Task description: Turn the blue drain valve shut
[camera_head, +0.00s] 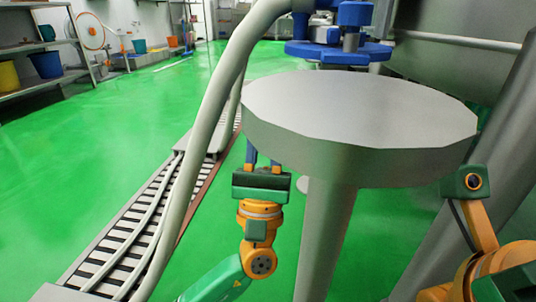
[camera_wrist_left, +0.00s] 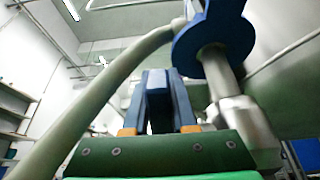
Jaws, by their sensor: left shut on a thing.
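My left gripper (camera_head: 262,160) is below the rim of a round grey disc, with its fingertips hidden behind that rim. In the left wrist view, the left gripper (camera_wrist_left: 158,105) is shut with its dark blue fingers around a blue piece (camera_wrist_left: 155,78), which looks like the valve's handle. The fingers hide most of this piece, so I cannot tell how far it is turned. My right arm (camera_head: 490,262) shows at the right edge, but its gripper is not visible.
The round grey disc (camera_head: 360,112) on a thick post stands close above the left gripper. A blue flanged fitting (camera_head: 338,52) is behind it, also seen in the wrist view (camera_wrist_left: 213,45). A thick grey hose (camera_head: 205,125) runs down left of the gripper beside a floor drain grate (camera_head: 125,235).

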